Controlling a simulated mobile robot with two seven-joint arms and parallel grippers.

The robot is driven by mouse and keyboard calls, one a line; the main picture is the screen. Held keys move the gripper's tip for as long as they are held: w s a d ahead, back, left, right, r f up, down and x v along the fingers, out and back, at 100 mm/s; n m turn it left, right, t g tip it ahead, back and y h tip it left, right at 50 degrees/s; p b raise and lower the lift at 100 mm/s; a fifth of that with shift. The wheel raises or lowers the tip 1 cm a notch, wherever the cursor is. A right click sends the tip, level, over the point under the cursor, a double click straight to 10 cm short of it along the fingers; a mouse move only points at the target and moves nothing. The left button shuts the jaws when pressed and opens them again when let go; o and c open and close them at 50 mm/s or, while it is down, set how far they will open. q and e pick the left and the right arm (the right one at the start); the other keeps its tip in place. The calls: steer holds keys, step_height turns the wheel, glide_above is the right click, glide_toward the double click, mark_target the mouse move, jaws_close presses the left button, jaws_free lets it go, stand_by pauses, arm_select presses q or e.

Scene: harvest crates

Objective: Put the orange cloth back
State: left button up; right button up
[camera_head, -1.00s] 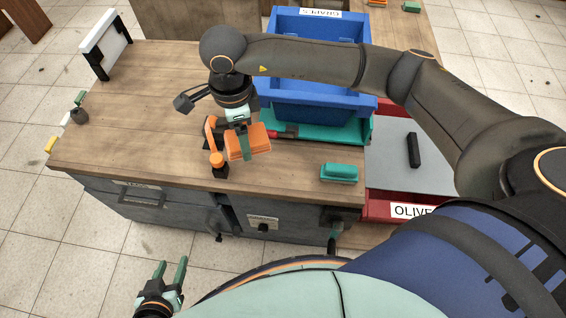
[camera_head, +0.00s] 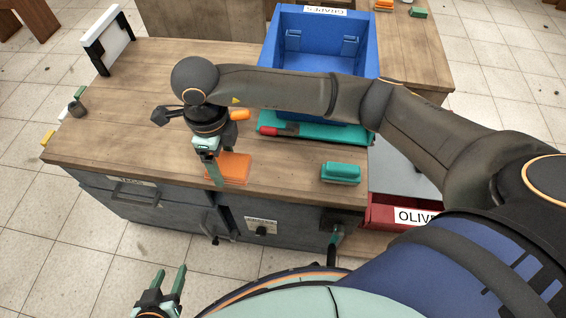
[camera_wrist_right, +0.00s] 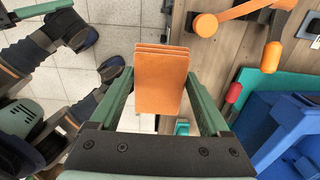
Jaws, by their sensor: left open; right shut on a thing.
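The orange cloth (camera_head: 234,168) is a folded, layered block near the counter's front edge in the head view. It also shows in the right wrist view (camera_wrist_right: 162,82), between the two green fingers. My right gripper (camera_head: 216,170) is shut on it, pointing down; I cannot tell whether the cloth touches the counter. Part of the cloth is hidden behind a finger in the head view. My left gripper (camera_head: 171,273) is open and empty, low in front of the counter.
An orange stand with a round knob (camera_wrist_right: 206,25) is beside the cloth.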

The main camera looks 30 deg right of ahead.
mark_target(281, 171)
steer(key=d+f, duration=0.2)
steer(key=d, duration=0.1)
steer(key=d+f, duration=0.3)
steer(key=d, duration=0.1)
steer(key=d+f+b, duration=0.1)
steer(key=d+f, duration=0.1)
steer(key=d, duration=0.2)
steer(key=shift+w+d+f, duration=0.15)
steer(key=shift+w+d, duration=0.05)
steer(key=shift+w, duration=0.2)
steer(key=shift+d+f, duration=0.4)
steer(key=shift+f, duration=0.05)
steer(key=f, duration=0.1)
steer(key=d+f, duration=0.1)
steer(key=f, duration=0.1)
steer(key=shift+w+d+f+b, duration=0.1)
steer(key=shift+d+f+b, duration=0.1)
steer(key=shift+f+b, duration=0.1)
steer(key=shift+f, duration=0.25)
steer(key=shift+f, duration=0.1)
